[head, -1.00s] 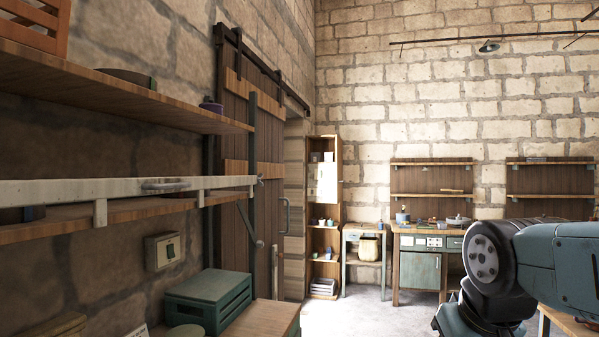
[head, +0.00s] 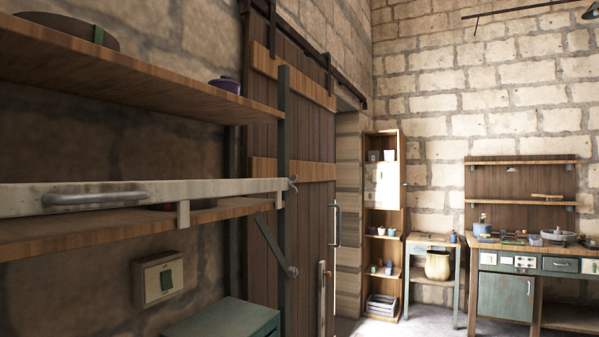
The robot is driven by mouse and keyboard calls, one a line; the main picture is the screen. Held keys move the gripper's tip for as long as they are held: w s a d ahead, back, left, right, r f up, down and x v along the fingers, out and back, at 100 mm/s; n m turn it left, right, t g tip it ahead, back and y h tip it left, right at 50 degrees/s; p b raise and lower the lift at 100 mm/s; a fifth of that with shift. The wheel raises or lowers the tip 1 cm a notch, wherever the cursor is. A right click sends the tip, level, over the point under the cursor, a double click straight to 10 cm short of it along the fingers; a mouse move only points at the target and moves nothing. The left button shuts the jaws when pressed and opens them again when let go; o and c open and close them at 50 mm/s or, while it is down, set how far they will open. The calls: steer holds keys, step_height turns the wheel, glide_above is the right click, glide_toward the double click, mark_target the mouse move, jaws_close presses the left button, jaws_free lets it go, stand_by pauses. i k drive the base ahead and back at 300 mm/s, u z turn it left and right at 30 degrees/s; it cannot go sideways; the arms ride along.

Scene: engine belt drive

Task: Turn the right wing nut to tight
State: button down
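A small grey piece shaped like a wing nut (head: 293,184) sits at the right end of a long pale bar (head: 235,188), beside an upright dark metal post. It is too small to tell how tight it is. The bar runs along the front of a wooden shelf on the left and carries a grey handle (head: 94,198). No second wing nut shows clearly. My gripper is not in view.
An upper wooden shelf (head: 150,88) juts out above the bar. A diagonal brace (head: 275,243) and a green box (head: 225,322) are below. A sliding plank door (head: 305,150) stands behind. A workbench (head: 510,290) is at the far right.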

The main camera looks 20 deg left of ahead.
mark_target(293, 189)
steer(key=u, duration=0.2)
steer(key=i, duration=0.6)
steer(key=u, duration=0.6)
steer(key=k, duration=0.8)
steer(key=u, duration=0.25)
steer(key=i, duration=0.8)
steer(key=z, duration=0.15)
